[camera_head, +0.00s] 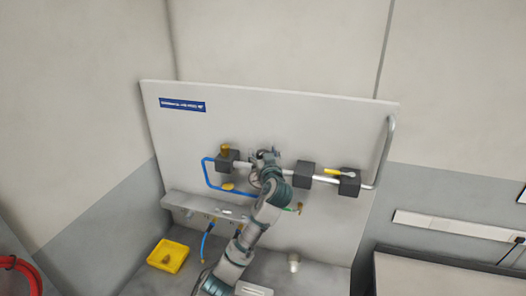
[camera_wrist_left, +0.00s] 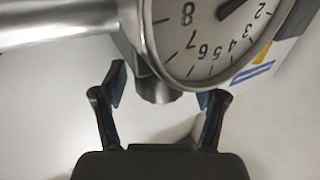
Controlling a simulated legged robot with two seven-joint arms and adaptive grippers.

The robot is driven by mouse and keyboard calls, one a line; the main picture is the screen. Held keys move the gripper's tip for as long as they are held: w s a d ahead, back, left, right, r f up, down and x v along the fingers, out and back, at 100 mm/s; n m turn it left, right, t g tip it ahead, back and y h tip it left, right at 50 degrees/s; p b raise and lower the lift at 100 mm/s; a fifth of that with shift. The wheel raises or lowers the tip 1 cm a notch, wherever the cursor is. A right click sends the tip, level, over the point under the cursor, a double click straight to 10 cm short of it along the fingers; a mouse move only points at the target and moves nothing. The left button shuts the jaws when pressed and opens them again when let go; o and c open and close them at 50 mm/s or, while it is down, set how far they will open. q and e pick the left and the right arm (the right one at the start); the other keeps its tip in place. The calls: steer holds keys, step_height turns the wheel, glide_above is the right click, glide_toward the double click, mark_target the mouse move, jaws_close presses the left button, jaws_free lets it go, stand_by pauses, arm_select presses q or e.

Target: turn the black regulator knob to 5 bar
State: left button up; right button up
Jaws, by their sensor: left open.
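My left gripper (camera_head: 265,158) is up against the pipework on the white panel, and its arm covers part of that area. In the left wrist view the gripper (camera_wrist_left: 164,92) is open, with two dark fingers apart and nothing held. A round white gauge (camera_wrist_left: 205,35) with a metal rim is just beyond the right fingertip. Its numbers appear upside down, and part of a dark needle shows at the top edge. The right gripper is not in view.
The panel (camera_head: 180,130) carries dark blocks (camera_head: 305,174), a blue pipe (camera_head: 208,178) and a yellow-handled valve (camera_head: 340,172) at the right. A yellow tray (camera_head: 168,256) stands on the bench at lower left. A metal pipe (camera_wrist_left: 60,20) runs left from the gauge.

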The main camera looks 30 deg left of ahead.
arm_select(q)
steer(key=c, duration=1.2)
steer(key=shift+o, duration=0.2)
